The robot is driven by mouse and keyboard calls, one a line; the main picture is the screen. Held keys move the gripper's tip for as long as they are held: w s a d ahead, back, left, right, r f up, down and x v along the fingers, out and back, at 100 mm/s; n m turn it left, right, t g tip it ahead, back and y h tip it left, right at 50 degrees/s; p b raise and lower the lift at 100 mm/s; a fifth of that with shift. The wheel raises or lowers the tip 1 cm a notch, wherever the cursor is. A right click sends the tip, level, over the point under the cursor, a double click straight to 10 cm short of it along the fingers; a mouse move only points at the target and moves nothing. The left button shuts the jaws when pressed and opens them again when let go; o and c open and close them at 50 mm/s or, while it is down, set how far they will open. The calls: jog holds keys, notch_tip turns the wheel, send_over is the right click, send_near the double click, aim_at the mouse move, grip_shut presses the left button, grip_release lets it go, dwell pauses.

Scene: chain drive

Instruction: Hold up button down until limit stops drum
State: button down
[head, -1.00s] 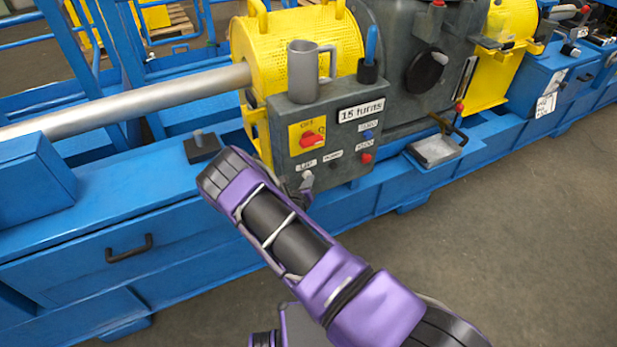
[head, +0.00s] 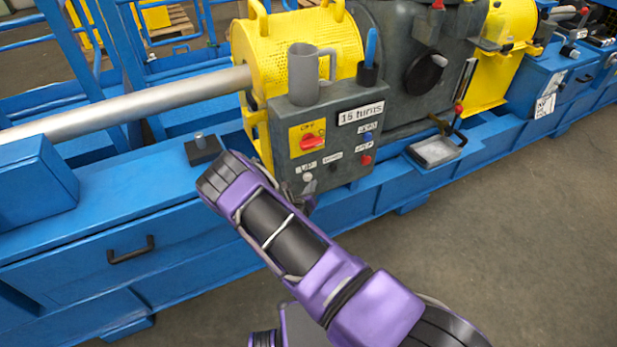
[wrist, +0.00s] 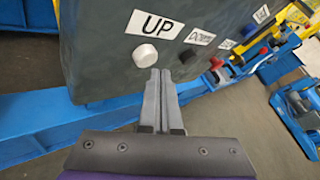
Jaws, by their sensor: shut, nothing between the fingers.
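The up button (wrist: 145,55) is a round white knob below a label reading UP on the grey control box (wrist: 105,45). In the head view the up button (head: 307,177) sits at the box's lower left. My gripper (wrist: 159,72) is shut and empty, with its fingertips just below and to the right of the button. I see no clear contact with it. In the head view my gripper (head: 308,190) is partly hidden by my own arm.
The box carries a red switch (head: 312,141), a blue button (head: 368,136), a red button (head: 366,160) and a "15 turns" plate (head: 361,113). A grey mug (head: 304,75) stands on top. A yellow perforated guard (head: 285,35) is behind. Floor at right is clear.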

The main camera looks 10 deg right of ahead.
jog(key=shift+s, duration=0.15)
jog(key=s+p, duration=0.1)
jog(key=s+d+p, duration=0.1)
jog(key=s, duration=0.2)
jog(key=shift+s+d+p, duration=0.3)
jog(key=shift+p, duration=0.1)
dwell(0.5)
